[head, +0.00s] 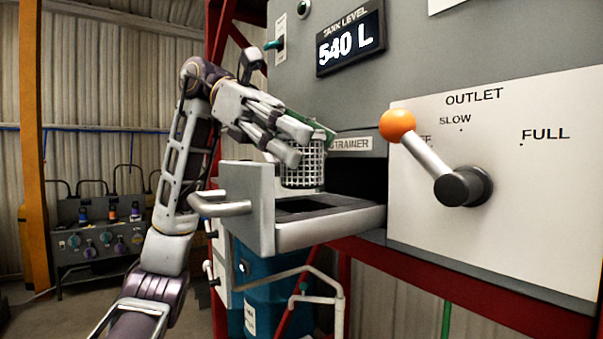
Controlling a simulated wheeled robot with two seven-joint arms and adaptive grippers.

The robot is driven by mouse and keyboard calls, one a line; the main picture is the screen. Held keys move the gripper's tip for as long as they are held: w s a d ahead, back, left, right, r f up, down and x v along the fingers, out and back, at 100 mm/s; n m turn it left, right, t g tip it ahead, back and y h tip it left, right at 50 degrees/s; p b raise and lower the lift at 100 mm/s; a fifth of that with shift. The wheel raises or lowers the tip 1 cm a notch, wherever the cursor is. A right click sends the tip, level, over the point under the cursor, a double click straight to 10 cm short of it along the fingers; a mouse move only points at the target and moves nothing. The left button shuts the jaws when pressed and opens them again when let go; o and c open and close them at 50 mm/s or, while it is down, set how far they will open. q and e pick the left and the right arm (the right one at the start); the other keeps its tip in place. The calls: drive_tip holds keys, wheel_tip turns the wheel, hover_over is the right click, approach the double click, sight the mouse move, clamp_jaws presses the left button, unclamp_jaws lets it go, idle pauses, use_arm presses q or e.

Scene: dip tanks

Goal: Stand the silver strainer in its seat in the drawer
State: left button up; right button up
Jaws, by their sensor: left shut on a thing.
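The silver strainer (304,167) is a mesh basket with a green part at its top. My left gripper (297,143) is shut on it near the top and holds it about upright over the drawer. The drawer (330,226) is pulled out of the grey cabinet below a label reading STRAINER. Its front panel and handle (222,207) face left. A dark opening shows in the drawer's top; the seat itself is hard to make out. I cannot tell whether the strainer's bottom touches the drawer. My right gripper is not in view.
An outlet lever with an orange knob (397,124) sticks out at the right. A display (350,40) reads 540 L above. A red frame and a blue container (262,290) are below the drawer. A control bench (100,235) stands at the far left.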

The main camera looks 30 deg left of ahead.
sight(301, 172)
use_arm(q)
drive_tip(key=shift+f, duration=2.1)
drive_tip(key=shift+f+b, duration=0.15)
drive_tip(key=shift+b, duration=0.15)
drive_tip(key=o, duration=0.7)
drive_tip(key=shift+o, duration=0.2)
drive_tip(key=shift+r, duration=0.25)
drive_tip(key=v, duration=1.2)
drive_tip(key=shift+f, duration=0.1)
